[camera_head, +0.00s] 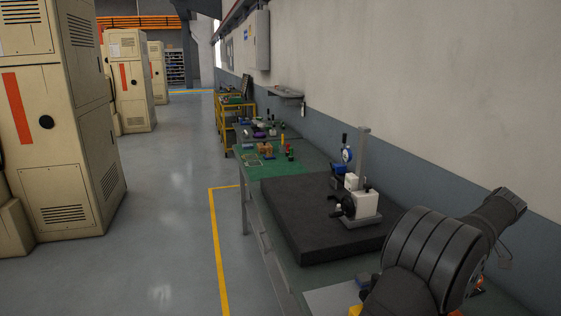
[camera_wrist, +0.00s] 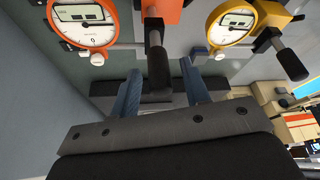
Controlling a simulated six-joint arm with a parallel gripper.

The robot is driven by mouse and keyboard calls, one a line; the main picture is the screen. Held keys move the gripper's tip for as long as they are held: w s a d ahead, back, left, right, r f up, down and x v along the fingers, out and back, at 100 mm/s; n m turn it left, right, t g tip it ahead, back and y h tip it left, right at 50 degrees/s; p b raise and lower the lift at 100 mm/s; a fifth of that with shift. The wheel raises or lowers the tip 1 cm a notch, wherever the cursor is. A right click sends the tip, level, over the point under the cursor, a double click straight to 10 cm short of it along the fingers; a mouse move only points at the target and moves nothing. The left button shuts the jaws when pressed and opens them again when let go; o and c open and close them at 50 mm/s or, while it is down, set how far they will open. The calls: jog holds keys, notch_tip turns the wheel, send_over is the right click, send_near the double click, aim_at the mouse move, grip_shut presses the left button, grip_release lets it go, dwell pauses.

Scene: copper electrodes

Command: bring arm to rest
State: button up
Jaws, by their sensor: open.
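My gripper (camera_wrist: 160,68) is open in the wrist view, with two blue fingers spread apart. A black-tipped rod (camera_wrist: 158,65) below an orange part shows in the gap between the fingers; I cannot tell how far it is from them. In the head view my dark arm (camera_head: 435,255) is at the lower right, over the near end of the bench, and its fingers cannot be made out. Small copper-coloured blocks (camera_head: 265,148) sit on the green mat (camera_head: 290,167) farther along the bench.
An orange dial gauge (camera_wrist: 93,22) and a yellow one (camera_wrist: 232,22) flank the rod. A black plate (camera_head: 320,215) on the bench carries a gauge stand (camera_head: 362,160). The wall (camera_head: 440,90) runs close along the right. Open floor (camera_head: 165,220) lies left of the bench.

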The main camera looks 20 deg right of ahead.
jog(key=shift+w+f, duration=0.1)
jog(key=shift+f, duration=0.1)
jog(key=v, duration=1.7)
jog(key=x, duration=1.7)
jog(key=m+h, duration=0.1)
jog(key=m, duration=0.3)
jog(key=m+h, duration=0.2)
jog(key=m, duration=0.1)
jog(key=shift+m, duration=0.4)
jog(key=m+g+h, duration=0.1)
jog(key=m, duration=0.3)
jog(key=shift+m+g+h, duration=0.4)
jog(key=shift+m+h, duration=0.3)
jog(key=shift+m, duration=1.3)
